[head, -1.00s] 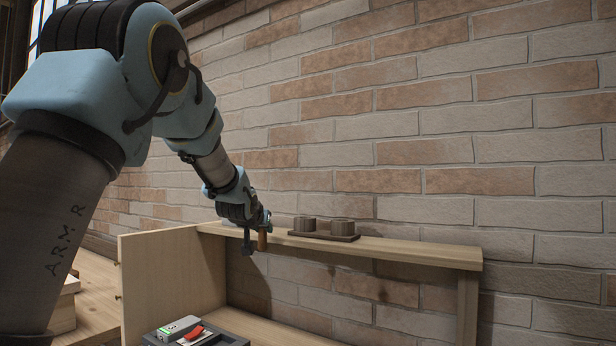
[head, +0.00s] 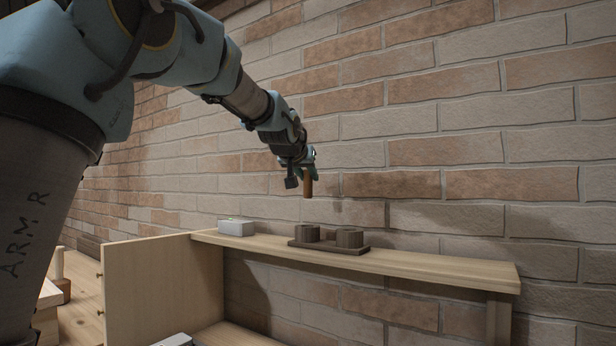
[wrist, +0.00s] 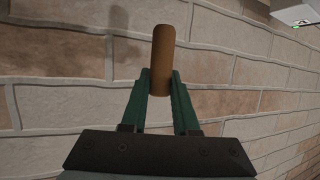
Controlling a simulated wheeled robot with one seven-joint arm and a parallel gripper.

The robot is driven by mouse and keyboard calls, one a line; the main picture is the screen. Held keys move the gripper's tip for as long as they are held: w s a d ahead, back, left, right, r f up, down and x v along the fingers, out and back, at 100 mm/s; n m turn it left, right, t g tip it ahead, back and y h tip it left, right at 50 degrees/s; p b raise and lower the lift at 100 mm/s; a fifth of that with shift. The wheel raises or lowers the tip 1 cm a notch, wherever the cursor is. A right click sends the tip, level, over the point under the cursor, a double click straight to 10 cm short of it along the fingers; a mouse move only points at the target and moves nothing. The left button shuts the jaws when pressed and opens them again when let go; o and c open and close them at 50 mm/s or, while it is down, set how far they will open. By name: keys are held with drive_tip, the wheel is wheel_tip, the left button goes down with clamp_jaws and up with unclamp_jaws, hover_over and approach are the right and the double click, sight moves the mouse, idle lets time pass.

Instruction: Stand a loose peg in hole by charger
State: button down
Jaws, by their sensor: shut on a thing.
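My gripper (head: 309,168) is shut on a brown wooden peg (head: 308,187), held upright above the shelf in the head view. The peg also shows between the green fingers in the wrist view (wrist: 162,55). The inside of the holders cannot be seen from here. A white box with a small green light (head: 236,228), which looks like the charger, stands on the shelf left of the block. A corner of it seems to show top right in the wrist view.
The light wooden shelf (head: 440,268) runs along a brick wall (head: 450,150) close behind my gripper. Its right part is bare. A wooden side panel (head: 150,285) stands at the left. A pale box top (head: 173,341) shows low at the bottom edge.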

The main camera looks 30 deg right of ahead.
sight(306, 197)
drive_tip(key=shift+s+a+f, duration=0.1)
drive_tip(key=shift+f+b, duration=0.35)
drive_tip(key=shift+b, duration=0.1)
wheel_tip(306, 197, down, 5)
drive_tip(key=b, duration=0.4)
drive_tip(key=shift+f+b, duration=0.1)
drive_tip(key=shift+b, duration=0.25)
drive_tip(key=shift+f, duration=0.2)
drive_tip(key=shift+f+b, duration=2.1)
drive_tip(key=shift+f, duration=0.05)
drive_tip(key=shift+f, duration=0.1)
drive_tip(key=c, duration=0.6)
unclamp_jaws()
drive_tip(key=shift+a, duration=0.1)
